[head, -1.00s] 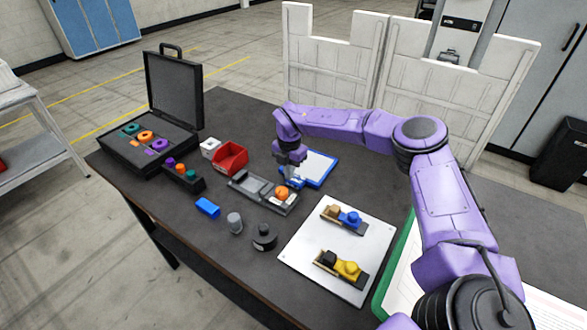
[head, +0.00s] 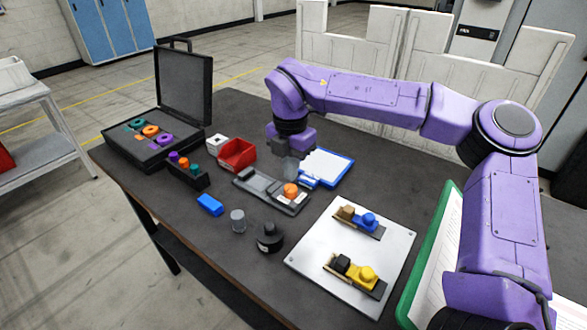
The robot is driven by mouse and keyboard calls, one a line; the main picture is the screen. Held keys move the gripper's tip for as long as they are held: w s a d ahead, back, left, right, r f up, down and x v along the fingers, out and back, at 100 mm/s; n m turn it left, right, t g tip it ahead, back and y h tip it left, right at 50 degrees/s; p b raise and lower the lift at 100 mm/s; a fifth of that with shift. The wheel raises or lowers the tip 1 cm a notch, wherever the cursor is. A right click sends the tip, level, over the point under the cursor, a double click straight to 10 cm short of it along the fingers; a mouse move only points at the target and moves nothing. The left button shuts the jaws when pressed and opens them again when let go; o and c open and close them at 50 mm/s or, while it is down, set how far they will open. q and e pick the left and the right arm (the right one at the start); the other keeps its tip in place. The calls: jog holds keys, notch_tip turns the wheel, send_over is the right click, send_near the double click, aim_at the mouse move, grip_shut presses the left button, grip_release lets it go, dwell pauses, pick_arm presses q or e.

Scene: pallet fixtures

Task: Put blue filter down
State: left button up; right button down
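My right gripper (head: 290,168) points down over the table, just behind the grey tray (head: 250,186) and left of the clipboard. Its fingers are small and blurred, with a grey, pale shape at their tips; I cannot tell whether they hold anything. No piece is plainly recognisable as the blue filter. A blue block (head: 210,205) lies on the table left of the tray. A blue round piece (head: 368,221) sits in a holder on the white plate. Small blue parts (head: 308,181) show at the clipboard's near edge. My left gripper is out of view.
An orange round piece (head: 291,190) sits in the tray's right end. A red bin (head: 237,155), an open black case (head: 182,85), a grey cylinder (head: 238,221) and a black round object (head: 269,238) stand around it. The clipboard (head: 328,165) and white plate (head: 330,275) lie right.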

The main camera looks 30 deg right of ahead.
jog(key=shift+c, duration=1.9)
grip_release()
